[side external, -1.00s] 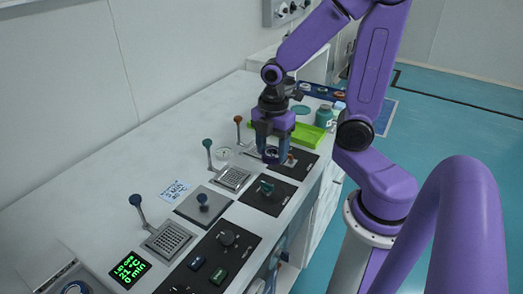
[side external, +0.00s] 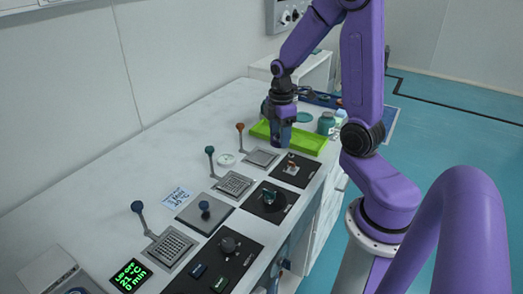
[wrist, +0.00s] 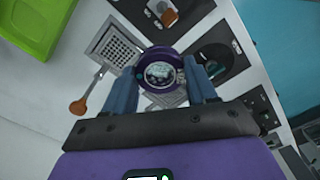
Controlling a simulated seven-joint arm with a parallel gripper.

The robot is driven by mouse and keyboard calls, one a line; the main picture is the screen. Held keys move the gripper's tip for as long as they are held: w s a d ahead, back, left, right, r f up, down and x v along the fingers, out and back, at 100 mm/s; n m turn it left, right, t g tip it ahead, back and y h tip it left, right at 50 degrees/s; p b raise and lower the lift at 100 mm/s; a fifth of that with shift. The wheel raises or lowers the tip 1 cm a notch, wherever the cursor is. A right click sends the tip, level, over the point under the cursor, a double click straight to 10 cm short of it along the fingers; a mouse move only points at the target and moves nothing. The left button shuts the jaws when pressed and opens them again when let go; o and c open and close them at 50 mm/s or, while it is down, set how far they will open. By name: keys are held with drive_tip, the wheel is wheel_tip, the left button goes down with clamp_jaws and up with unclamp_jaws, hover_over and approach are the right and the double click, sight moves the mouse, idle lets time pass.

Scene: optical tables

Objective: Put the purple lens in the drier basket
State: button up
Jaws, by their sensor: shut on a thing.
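The purple lens (wrist: 161,71), a purple ring around clear glass, is in the wrist view between the two blue fingers of my gripper (wrist: 160,78). My gripper is shut on it and holds it above the bench. In the side view my gripper (side external: 280,140) hangs in front of the green tray, and the lens cannot be made out there. Perforated square baskets with ball-ended handles stand on the bench: orange-handled (side external: 261,158), teal-handled (side external: 234,184) and blue-handled (side external: 170,246). The orange-handled basket (wrist: 117,48) also shows left of the lens in the wrist view. I cannot tell which is the drier's.
The green tray (side external: 312,142) lies at the bench's far end, with teal jars (side external: 326,123) beside it. Black panels with knobs (side external: 268,202) line the front edge. The handles stick up from the baskets. The bench's left part (side external: 130,165) is clear.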

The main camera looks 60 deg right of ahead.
drive_tip(key=w+d+f, duration=0.2)
drive_tip(key=w, duration=0.2)
hover_over(261, 158)
drive_tip(key=s, duration=0.1)
wheel_tip(261, 158, down, 5)
drive_tip(key=shift+a+r, duration=0.1)
drive_tip(key=shift+r, duration=0.05)
drive_tip(key=shift+w+d+f, duration=0.2)
drive_tip(key=shift+w+f, duration=0.2)
drive_tip(key=shift+f, duration=1.7)
drive_tip(key=shift+f, duration=0.15)
drive_tip(key=o, duration=1.1)
drive_tip(key=shift+c, duration=0.2)
